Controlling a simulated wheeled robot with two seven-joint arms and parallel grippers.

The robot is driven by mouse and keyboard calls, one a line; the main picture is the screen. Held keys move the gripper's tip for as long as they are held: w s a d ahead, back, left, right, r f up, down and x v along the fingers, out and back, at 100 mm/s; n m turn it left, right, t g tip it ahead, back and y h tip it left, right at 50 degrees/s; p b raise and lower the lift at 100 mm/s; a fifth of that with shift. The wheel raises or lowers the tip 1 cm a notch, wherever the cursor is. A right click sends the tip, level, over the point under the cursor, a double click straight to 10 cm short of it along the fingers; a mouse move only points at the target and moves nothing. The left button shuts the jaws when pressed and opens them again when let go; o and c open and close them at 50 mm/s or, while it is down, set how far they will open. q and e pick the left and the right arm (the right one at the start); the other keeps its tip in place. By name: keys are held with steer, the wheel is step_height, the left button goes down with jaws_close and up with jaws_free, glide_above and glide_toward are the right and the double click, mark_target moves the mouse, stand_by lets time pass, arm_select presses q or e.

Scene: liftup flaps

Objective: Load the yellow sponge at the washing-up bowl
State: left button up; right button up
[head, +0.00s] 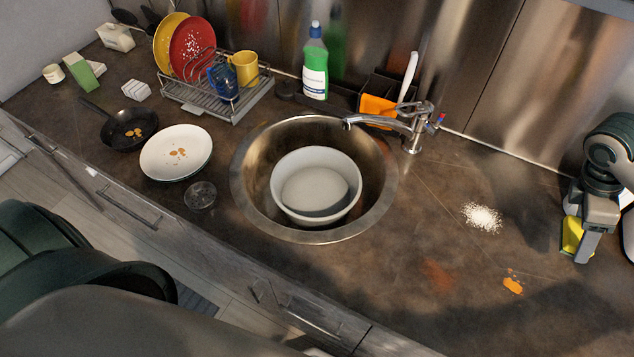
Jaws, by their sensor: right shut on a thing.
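My right gripper (580,246) is at the right edge of the head view, low at the counter. It is shut on the yellow sponge (571,235), which is partly hidden by the fingers. I cannot tell whether the sponge touches the counter. The white washing-up bowl (316,211) sits inside the round metal sink (245,180), well to the left of the gripper. The bowl's bottom looks pale and partly shadowed. My left gripper is not in view.
A tap (412,135) stands behind the sink, beside an orange item (378,108) in a dark caddy. A green bottle (315,65), dish rack (215,100), white plate (160,152) and dark pan (125,128) are leftward. White powder (482,217) and an orange stain (512,285) mark the right counter.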

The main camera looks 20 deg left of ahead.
stand_by(0.5)
steer(key=shift+s+a+f+m+g, duration=0.15)
steer(key=shift+s+a+m+g, duration=0.15)
steer(key=shift+a+m, duration=0.4)
steer(key=s+a+m+g+y+b, duration=0.4)
steer(key=s+a+m, duration=0.6)
steer(key=m, duration=0.6)
steer(key=shift+s+a+r+y+b, duration=0.25)
steer(key=shift+a+r+y+b, duration=0.1)
steer(key=shift+a, duration=0.8)
steer(key=shift+a, duration=0.15)
